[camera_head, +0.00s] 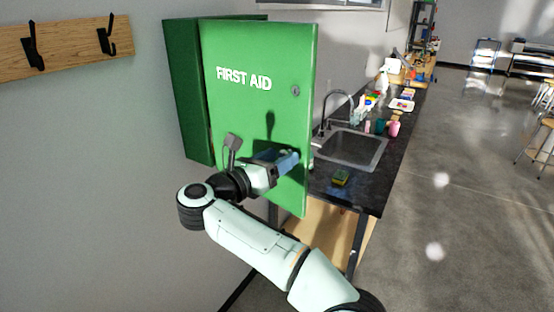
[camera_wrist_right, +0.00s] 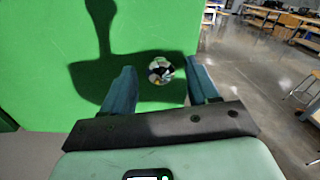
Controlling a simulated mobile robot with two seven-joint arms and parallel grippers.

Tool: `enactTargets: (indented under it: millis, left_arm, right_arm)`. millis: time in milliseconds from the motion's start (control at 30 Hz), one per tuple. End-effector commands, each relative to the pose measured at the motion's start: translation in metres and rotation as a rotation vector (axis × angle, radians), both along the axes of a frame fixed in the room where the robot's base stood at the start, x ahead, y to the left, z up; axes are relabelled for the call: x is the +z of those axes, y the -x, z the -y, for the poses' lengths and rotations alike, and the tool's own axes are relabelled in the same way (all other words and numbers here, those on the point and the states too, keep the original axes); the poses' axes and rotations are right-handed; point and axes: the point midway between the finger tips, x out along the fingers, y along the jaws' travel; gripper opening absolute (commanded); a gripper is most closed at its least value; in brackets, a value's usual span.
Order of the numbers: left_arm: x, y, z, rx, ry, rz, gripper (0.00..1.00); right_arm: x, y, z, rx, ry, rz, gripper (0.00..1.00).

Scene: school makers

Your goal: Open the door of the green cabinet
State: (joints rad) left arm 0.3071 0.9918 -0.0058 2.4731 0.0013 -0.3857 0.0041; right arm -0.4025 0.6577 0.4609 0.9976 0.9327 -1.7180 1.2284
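The green cabinet (camera_head: 186,95) hangs on the wall in the head view. Its door (camera_head: 258,115), lettered FIRST AID, faces me and has a small round lock (camera_head: 295,90) near its right edge. My right gripper (camera_head: 287,160) is at the lower right of the door. In the right wrist view, a shiny round knob (camera_wrist_right: 161,70) on the green door (camera_wrist_right: 40,65) lies between its two blue fingers, which are spread with room on both sides. The gripper hides the knob in the head view. My left gripper is not in view.
A dark counter (camera_head: 365,192) with a sink (camera_head: 352,147) and faucet stands right of the door. A yellow-green sponge (camera_head: 341,178) and several cups and bottles are on it. A wooden hook rack (camera_head: 70,47) is on the left wall. Open floor (camera_head: 460,190) lies at the right.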

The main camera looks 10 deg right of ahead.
Motion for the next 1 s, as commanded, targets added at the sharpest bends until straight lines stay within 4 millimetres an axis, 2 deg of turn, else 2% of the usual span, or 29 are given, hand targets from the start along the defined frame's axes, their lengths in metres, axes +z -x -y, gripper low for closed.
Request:
enactTargets:
  millis: [367, 567, 800, 1000]
  left_arm:
    - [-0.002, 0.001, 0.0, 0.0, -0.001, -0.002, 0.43]
    - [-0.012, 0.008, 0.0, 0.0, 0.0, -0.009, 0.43]
    - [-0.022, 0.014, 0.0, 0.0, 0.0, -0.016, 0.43]
    - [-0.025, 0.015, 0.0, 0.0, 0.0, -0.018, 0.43]
  right_arm:
    - [-0.001, 0.003, -0.005, 0.001, 0.0, -0.002, 0.61]
    - [-0.003, 0.021, -0.032, 0.005, -0.002, -0.001, 0.61]
    - [-0.002, 0.052, -0.077, 0.004, -0.002, -0.001, 0.61]
    - [-0.001, 0.069, -0.102, 0.001, 0.0, 0.0, 0.61]
